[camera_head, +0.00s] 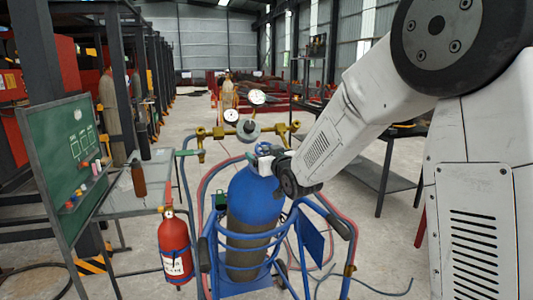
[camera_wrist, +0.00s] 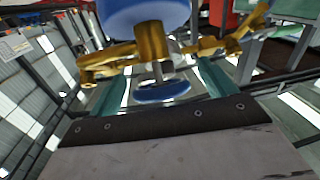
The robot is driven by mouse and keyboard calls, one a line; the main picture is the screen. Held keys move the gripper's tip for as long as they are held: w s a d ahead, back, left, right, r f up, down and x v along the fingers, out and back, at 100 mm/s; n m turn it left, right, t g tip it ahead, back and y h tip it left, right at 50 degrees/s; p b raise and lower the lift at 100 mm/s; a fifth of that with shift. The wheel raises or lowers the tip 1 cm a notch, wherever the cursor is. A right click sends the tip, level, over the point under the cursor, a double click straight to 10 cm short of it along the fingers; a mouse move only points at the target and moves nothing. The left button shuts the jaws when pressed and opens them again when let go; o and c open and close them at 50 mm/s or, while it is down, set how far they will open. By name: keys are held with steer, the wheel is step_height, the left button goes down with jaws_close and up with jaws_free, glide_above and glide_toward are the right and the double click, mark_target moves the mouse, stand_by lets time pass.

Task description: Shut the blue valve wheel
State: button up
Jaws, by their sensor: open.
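The blue valve wheel (camera_wrist: 163,93) is in the middle of the wrist view, on a stem from the brass valve (camera_wrist: 152,42) of the blue gas cylinder (camera_wrist: 145,12). My gripper (camera_wrist: 160,82) is open, with one teal finger on each side of the wheel and a visible gap to it. Whether the fingertips reach fully past the wheel is unclear. In the camera_head view, the cylinder (camera_head: 256,195) stands upright, and my gripper (camera_head: 264,160) is at its top, reaching in from the right and partly hiding the wheel (camera_head: 266,148).
A blue cart (camera_head: 213,250) with hoses holds the cylinder. A brass manifold with gauges (camera_head: 257,97) stands just behind my gripper. A red fire extinguisher (camera_head: 174,248) and a green board (camera_head: 68,160) are at left. A dark table (camera_head: 380,178) stands at right.

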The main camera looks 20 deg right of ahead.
steer(key=shift+w, duration=0.65)
steer(key=c, duration=1)
steer(key=shift+o, duration=0.2)
steer(key=shift+d, duration=0.3)
steer(key=shift+a, duration=0.25)
steer(key=shift+a+m+h, duration=0.1)
steer(key=shift+m+h, duration=0.5)
steer(key=shift+m+g+h, duration=0.5)
steer(key=shift+m+h, duration=2.9)
